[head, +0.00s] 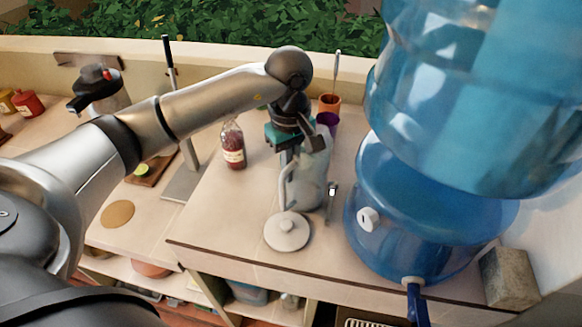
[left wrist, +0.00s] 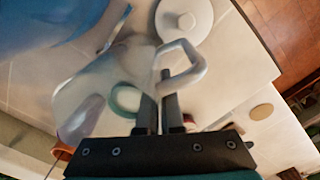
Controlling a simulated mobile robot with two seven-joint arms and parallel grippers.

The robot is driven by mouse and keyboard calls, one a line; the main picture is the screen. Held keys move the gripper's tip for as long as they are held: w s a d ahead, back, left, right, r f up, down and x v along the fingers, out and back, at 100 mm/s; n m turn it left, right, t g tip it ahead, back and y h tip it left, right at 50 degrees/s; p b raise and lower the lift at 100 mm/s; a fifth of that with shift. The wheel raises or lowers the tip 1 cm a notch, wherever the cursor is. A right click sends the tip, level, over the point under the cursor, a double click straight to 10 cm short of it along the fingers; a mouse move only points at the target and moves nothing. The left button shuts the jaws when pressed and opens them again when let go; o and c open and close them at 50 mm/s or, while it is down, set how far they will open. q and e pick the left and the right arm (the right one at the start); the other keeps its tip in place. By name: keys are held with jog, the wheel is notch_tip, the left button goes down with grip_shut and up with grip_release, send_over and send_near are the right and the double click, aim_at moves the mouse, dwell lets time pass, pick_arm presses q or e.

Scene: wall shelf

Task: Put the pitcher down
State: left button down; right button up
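The pitcher (head: 310,178) is translucent pale grey-green with a looped handle, and it is roughly upright at the counter's middle. I cannot tell whether its base touches the counter (head: 225,205). My left gripper (head: 284,158) comes down from above at its handle side. In the left wrist view, the two fingers (left wrist: 160,108) are close together with the pitcher's handle (left wrist: 188,68) between them, and the pitcher body (left wrist: 90,90) lies to the left. My right gripper is not in view.
A white round lid (head: 288,232) lies at the counter's front edge, just before the pitcher. A large blue water dispenser (head: 425,215) stands close on the right. A red sauce bottle (head: 232,147) is to the left. Purple (head: 328,121) and orange (head: 330,103) cups stand behind.

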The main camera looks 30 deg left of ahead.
pick_arm(q)
jog(key=shift+f, duration=0.2)
jog(key=c, duration=1.1)
grip_release()
jog(key=shift+r, duration=0.1)
